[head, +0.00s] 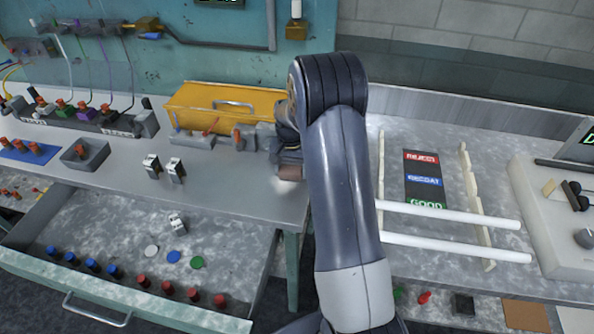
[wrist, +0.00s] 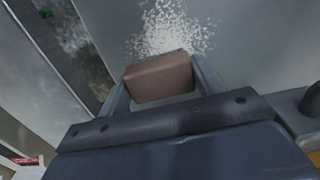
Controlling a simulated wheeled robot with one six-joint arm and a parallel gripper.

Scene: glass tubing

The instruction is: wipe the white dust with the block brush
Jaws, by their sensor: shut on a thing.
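The block brush (wrist: 160,79) is a brown-pink block between the two fingers of my gripper (wrist: 162,88) in the wrist view. My gripper is shut on it. In the head view the block brush (head: 290,172) shows at the end of my arm, low over the grey bench top; most of my gripper is hidden behind the arm there. The white dust (wrist: 172,30) is a speckled patch on the bench, just beyond the brush in the wrist view. In the head view only a faint pale patch (head: 283,186) shows beside the brush. I cannot tell whether the brush touches the bench.
A yellow toolbox (head: 222,108) stands behind the brush. Small black-and-white parts (head: 176,170) stand on the bench to the left. An open drawer (head: 120,235) with caps lies below the bench edge. White tubes (head: 455,212) rest on a rack to the right.

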